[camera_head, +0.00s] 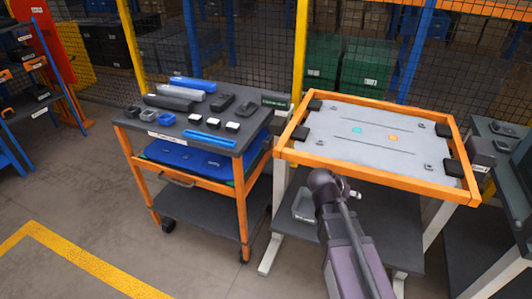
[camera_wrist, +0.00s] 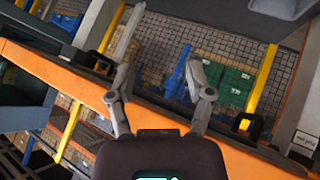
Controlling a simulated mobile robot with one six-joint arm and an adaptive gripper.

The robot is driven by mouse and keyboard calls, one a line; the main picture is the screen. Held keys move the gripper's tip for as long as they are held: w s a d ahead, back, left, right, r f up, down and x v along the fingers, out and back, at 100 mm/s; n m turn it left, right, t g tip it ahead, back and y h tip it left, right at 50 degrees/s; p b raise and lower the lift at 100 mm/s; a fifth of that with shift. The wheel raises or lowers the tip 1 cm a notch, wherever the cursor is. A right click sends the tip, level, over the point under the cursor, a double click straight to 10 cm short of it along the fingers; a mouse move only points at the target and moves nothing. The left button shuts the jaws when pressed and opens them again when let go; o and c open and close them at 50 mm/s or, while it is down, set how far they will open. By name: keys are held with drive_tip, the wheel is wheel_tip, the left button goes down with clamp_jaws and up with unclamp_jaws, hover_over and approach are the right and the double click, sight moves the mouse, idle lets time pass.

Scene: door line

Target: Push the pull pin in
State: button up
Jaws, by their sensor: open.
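My gripper (camera_wrist: 159,70) shows in the wrist view with its two grey fingers spread apart and nothing between them. In the head view my arm reaches up to the front edge of an orange-framed work table (camera_head: 465,185), and the wrist hides most of the gripper. The frame's orange rail (camera_wrist: 60,72) also crosses the wrist view behind the fingers. I cannot clearly make out the pull pin in either view. The grey plate (camera_head: 375,158) inside the frame carries a teal mark, an orange mark and small fittings.
Left of the frame stands an orange cart (camera_head: 140,127) with blue and dark parts on top. Black blocks (camera_head: 300,133) sit at the frame's corners. A dark bench (camera_head: 500,130) stands at the right. A mesh fence (camera_head: 250,45) closes off the back. Floor at the front left is clear.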

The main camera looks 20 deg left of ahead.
drive_tip(key=w+a+r+n+t+y+b, duration=0.15)
drive_tip(key=a+t+b, duration=0.45)
drive_tip(key=a, duration=1.1)
drive_tip(key=n+t+y+b, duration=0.2)
drive_tip(key=t+y+b, duration=0.1)
drive_tip(key=t+y, duration=0.15)
approach(265, 147)
drive_tip(key=s, duration=0.3)
drive_tip(key=shift+s+a+f+t+h, duration=0.1)
drive_tip(key=shift+a+t+h, duration=0.1)
drive_tip(key=shift+t+h, duration=0.1)
drive_tip(key=w, duration=1.4)
drive_tip(key=shift+d, duration=0.3)
drive_tip(key=shift+s, duration=0.1)
